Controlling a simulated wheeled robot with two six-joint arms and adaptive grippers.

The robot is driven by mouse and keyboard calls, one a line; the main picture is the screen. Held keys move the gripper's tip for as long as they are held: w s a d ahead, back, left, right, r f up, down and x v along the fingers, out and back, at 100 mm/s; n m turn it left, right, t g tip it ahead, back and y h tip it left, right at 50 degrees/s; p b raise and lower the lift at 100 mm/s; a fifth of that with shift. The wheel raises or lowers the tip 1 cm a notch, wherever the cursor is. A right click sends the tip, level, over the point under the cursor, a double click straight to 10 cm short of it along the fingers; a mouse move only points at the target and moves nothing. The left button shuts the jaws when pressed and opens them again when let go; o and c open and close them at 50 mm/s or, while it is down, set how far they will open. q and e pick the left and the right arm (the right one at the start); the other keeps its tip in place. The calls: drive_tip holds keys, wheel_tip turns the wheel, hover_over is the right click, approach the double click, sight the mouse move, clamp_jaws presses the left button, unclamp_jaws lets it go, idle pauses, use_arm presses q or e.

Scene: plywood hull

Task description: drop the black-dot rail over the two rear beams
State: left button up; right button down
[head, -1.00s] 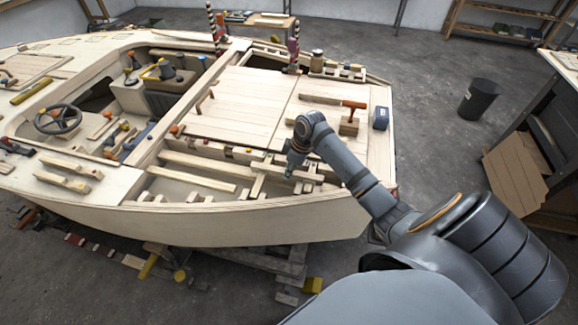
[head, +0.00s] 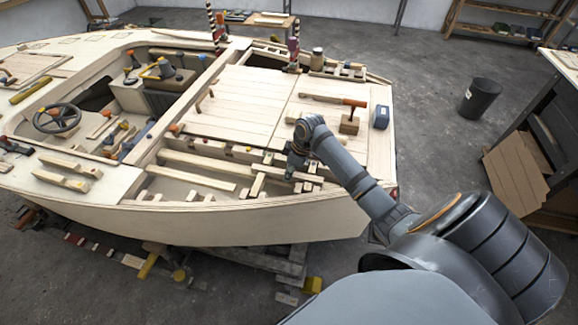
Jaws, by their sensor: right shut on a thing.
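My right gripper (head: 290,176) points down into the open frame bay at the near side of the boat hull. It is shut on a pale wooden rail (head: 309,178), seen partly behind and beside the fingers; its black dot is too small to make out. The rail lies across or just above pale beams in the bay; I cannot tell whether it touches them. A short beam (head: 258,184) stands to the left of the gripper. A long beam (head: 198,164) runs farther left. My left gripper is not in view.
The planked deck (head: 245,100) lies behind the bay. On it are a mallet-like tool with an orange end (head: 353,103), a wooden block (head: 349,124) and a blue-grey box (head: 381,117). The hull's near edge (head: 230,205) runs in front of the bay.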

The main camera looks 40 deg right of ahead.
drive_tip(key=c, duration=1.1)
unclamp_jaws()
drive_tip(key=shift+f, duration=0.1)
drive_tip(key=v, duration=1.2)
